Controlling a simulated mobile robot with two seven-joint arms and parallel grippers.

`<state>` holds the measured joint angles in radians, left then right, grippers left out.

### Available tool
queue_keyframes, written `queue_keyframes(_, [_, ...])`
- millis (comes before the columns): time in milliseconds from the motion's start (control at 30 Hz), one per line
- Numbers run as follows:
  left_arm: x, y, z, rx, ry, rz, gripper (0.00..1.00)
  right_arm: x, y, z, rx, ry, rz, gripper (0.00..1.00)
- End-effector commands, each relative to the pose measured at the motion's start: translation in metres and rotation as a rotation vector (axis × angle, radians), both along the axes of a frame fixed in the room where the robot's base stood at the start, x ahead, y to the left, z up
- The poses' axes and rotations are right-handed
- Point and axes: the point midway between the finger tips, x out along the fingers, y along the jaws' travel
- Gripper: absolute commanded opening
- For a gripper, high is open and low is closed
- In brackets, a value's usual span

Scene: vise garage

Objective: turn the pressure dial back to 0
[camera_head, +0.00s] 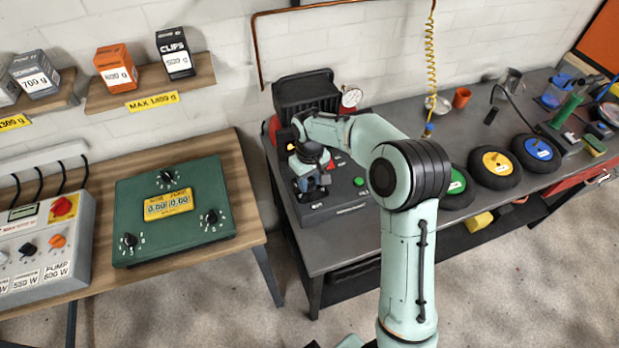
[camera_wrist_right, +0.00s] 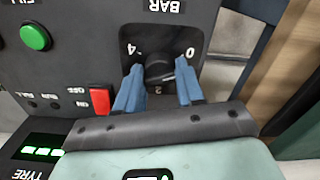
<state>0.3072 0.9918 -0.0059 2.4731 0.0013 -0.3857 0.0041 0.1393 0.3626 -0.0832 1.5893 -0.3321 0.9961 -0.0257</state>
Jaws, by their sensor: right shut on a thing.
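The pressure dial (camera_wrist_right: 159,68) is a black knob on a dark panel marked BAR, with 0, 2 and 4 around it. The panel appears upside down in the right wrist view, with 0 at the right, 4 at the left and 2 below. My right gripper (camera_wrist_right: 159,86) is shut on the knob, one blue finger on each side. Which mark the knob points to is not clear. In the head view my right gripper (camera_head: 312,180) is over the compressor panel (camera_head: 340,204) and hides the dial. My left gripper is not in view.
Beside the dial are a red ON/OFF switch (camera_wrist_right: 100,101), a green FILL button (camera_wrist_right: 36,37) and a lit green display (camera_wrist_right: 43,150). A gauge (camera_head: 351,98) stands behind the panel. A green box with several dials (camera_head: 200,240) is on the wooden table to the left.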

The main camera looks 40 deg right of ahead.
Motion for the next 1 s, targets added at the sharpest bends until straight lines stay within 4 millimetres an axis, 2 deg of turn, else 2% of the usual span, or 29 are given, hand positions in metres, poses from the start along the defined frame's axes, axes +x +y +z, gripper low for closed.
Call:
queue_keyframes(300, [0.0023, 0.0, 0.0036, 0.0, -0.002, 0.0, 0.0, 0.0005, 0.0, 0.0007, -0.001, -0.001, 0.131, 0.07])
queue_keyframes(867, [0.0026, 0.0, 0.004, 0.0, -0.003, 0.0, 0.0, 0.0004, -0.0001, 0.0003, -0.001, -0.002, 0.161, 0.07])
queue_keyframes(900, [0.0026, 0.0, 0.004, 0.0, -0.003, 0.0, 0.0, 0.0004, -0.0001, 0.0003, -0.001, -0.002, 0.161, 0.44])
queue_keyframes(967, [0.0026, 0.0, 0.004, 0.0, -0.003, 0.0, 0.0, 0.0004, -0.0001, 0.0004, -0.001, -0.001, 0.161, 0.62])
queue_keyframes(1000, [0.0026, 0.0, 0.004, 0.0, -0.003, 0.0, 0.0, 0.0004, 0.0, 0.0003, -0.001, -0.001, 0.16, 0.62])
